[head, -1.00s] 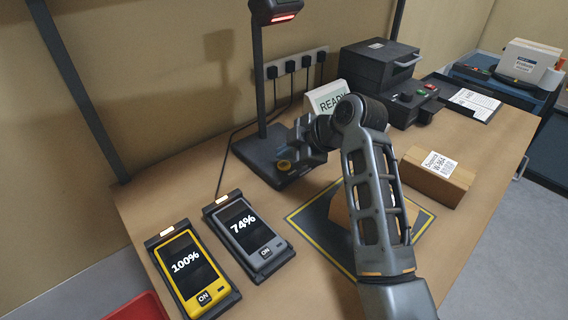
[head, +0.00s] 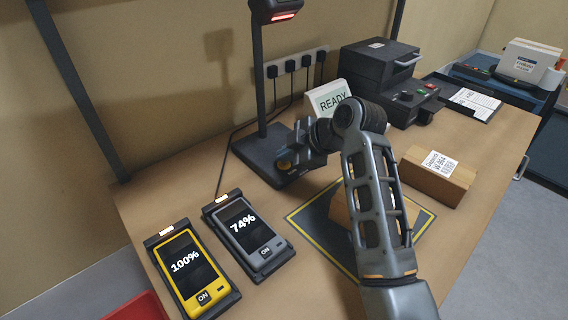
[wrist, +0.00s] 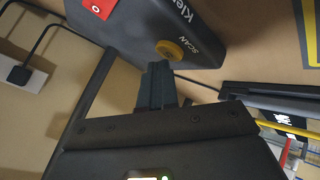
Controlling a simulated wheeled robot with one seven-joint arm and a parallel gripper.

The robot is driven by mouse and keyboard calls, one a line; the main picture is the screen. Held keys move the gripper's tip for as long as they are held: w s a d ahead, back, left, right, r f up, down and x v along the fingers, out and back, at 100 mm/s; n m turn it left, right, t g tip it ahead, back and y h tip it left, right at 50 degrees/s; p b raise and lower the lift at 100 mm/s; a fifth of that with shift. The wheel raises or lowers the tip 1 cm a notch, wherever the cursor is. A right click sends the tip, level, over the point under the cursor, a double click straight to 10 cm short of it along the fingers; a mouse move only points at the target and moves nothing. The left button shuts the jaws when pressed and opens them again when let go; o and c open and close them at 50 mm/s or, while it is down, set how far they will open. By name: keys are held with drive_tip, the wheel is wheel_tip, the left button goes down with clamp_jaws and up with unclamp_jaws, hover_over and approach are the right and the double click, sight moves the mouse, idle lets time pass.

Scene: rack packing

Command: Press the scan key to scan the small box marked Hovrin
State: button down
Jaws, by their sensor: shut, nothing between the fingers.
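The round yellow scan key (head: 284,165) sits on the dark base of the scanner stand (head: 262,150). In the wrist view the key (wrist: 172,50) shows beside the word SCAN. My gripper (head: 297,148) is shut and empty, just above and beside the key. In the wrist view its fingertips (wrist: 157,68) are close to the key's edge; I cannot tell whether they touch it. A small brown box (head: 340,212) lies on the yellow-edged mat (head: 318,233), mostly hidden by my arm. Its label is not visible. The display (head: 331,100) reads READY.
Two handhelds in cradles, yellow (head: 187,268) at 100% and grey (head: 246,232) at 74%, stand at the front left. A larger labelled box (head: 437,180) is right of the mat. A black machine (head: 384,75) stands behind. The scanner post (head: 262,85) rises near my gripper.

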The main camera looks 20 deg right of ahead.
sight(288, 166)
drive_tip(key=shift+f, duration=0.35)
idle(0.7)
drive_tip(key=shift+r, duration=0.15)
idle(0.3)
drive_tip(key=shift+r+p, duration=0.6)
drive_tip(key=shift+r, duration=0.05)
drive_tip(key=shift+r, duration=0.1)
wheel_tip(288, 166, up, 5)
drive_tip(key=p, duration=0.4)
drive_tip(key=shift+s+d, duration=0.1)
idle(0.7)
